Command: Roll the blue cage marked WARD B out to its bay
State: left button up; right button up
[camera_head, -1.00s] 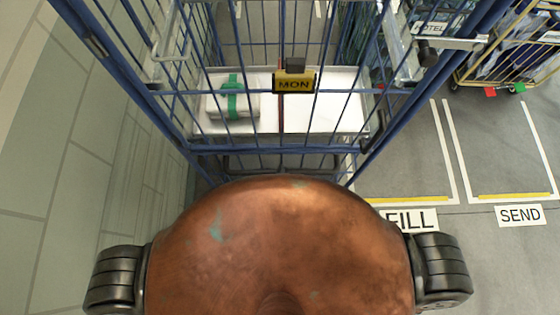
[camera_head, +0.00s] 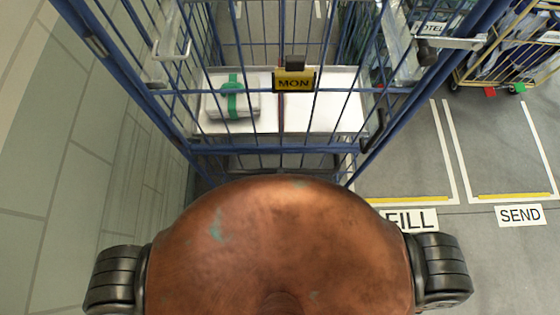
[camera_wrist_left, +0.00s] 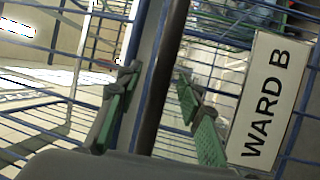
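A blue wire cage (camera_head: 300,149) stands upright close in front of me in the head view, with a black and yellow MON tag (camera_head: 294,82) on its near side. Inside, a white parcel with a green strap (camera_head: 231,100) lies on a pale shelf. A white WARD B sign (camera_wrist_left: 267,100) shows in the left wrist view, fixed to blue wire mesh. There my left gripper (camera_wrist_left: 157,76) has its green-padded fingers apart, with a dark upright post (camera_wrist_left: 163,80) between or just beyond the tips; contact is not clear. I cannot make out my right gripper.
A pale panelled wall (camera_head: 85,170) runs close along the cage's left. White-outlined floor bays with yellow end strips lie to the right, near a FILL label (camera_head: 412,221) and a SEND label (camera_head: 520,215). Another loaded cage (camera_head: 505,60) stands at the far right.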

pick_arm(q)
jog(key=v, duration=1.1)
